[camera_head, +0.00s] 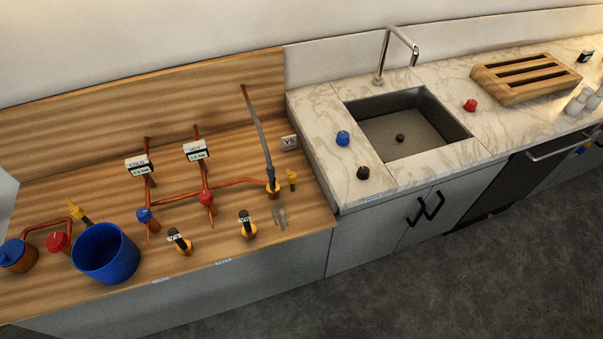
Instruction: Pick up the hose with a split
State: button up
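A thin grey hose (264,148) stands at a slant near the right end of the wooden bench, below an orange-brown pipe end. Its lower end is at a brass-coloured fitting (273,192). I cannot make out a split in it at this size. Two short dark pieces with pale labels and brass-coloured ends, one on the left (179,241) and one on the right (247,225), lie on the bench front; I cannot tell whether they are hoses. My gripper is not in view.
The wooden bench (115,280) holds copper pipes (176,196) with blue and red valves, a blue bucket (105,253) and small grey pins (280,217). To the right are a sink (400,130), loose knobs and a wooden rack (525,80). The dark floor (440,285) in front is clear.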

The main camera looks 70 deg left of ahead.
aim_at(273, 187)
jog(key=u, duration=0.15)
jog(key=i, duration=0.25)
jog(key=u, duration=1.05)
jog(key=k, duration=0.2)
jog(key=u, duration=3.05)
jog(key=k, duration=0.6)
jog(key=z, duration=0.25)
jog(key=i, duration=1.6)
jog(key=u, duration=0.2)
